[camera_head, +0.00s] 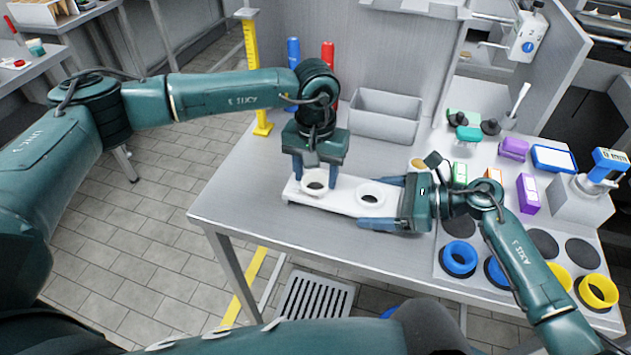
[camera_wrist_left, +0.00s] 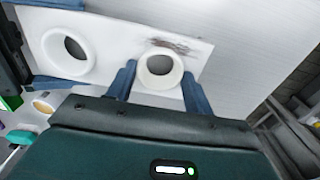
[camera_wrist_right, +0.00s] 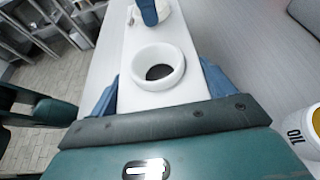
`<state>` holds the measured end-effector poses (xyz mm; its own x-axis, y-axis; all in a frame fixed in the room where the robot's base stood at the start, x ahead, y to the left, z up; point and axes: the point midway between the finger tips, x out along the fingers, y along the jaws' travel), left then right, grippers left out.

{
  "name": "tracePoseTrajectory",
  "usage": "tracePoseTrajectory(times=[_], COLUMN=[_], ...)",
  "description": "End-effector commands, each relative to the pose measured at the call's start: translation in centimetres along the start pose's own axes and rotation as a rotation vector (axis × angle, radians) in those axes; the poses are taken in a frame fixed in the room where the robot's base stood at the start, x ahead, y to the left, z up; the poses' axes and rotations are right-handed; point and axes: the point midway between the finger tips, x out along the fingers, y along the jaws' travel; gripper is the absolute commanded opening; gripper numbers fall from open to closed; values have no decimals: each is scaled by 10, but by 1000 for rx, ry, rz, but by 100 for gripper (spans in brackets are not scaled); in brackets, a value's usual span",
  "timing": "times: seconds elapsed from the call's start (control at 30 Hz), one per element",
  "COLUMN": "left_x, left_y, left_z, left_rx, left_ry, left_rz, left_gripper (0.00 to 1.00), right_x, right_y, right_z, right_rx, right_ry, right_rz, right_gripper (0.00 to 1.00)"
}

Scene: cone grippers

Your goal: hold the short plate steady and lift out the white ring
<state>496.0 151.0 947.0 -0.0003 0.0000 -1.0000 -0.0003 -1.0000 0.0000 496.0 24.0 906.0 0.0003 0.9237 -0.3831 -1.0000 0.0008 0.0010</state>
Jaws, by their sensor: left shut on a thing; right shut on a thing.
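The short white plate (camera_head: 340,201) lies on the grey table with two white rings on it. The left-hand white ring (camera_head: 313,193) sits between the fingers of my left gripper (camera_head: 316,174), which is shut on it from above. This ring also shows between the fingertips in the left wrist view (camera_wrist_left: 160,81). I cannot tell whether it is raised. The other white ring (camera_head: 362,207) stands nearer the plate's right end. My right gripper (camera_head: 379,203) is shut across the plate's width at that end, with its fingers either side of this ring in the right wrist view (camera_wrist_right: 158,85).
A grey bin (camera_head: 390,115) stands behind the plate. Blue rings (camera_head: 458,259) and yellow rings (camera_head: 598,292) stand at the right front. A purple block (camera_head: 528,193) and other small items crowd the right side. The table left of the plate is clear.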

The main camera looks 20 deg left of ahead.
Motion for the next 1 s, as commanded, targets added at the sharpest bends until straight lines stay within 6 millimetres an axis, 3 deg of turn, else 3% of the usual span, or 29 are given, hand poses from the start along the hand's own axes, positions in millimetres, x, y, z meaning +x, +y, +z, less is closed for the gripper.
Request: tracePoseTrajectory(times=[1.0], left_x=[-46], left_y=[0], left_z=[0], left_rx=[0], left_ry=[1], left_rz=[0], left_gripper=[39], right_x=[0], right_y=[0], right_z=[1], right_rx=[0], right_ry=[-1], right_rz=[0], right_gripper=[51])
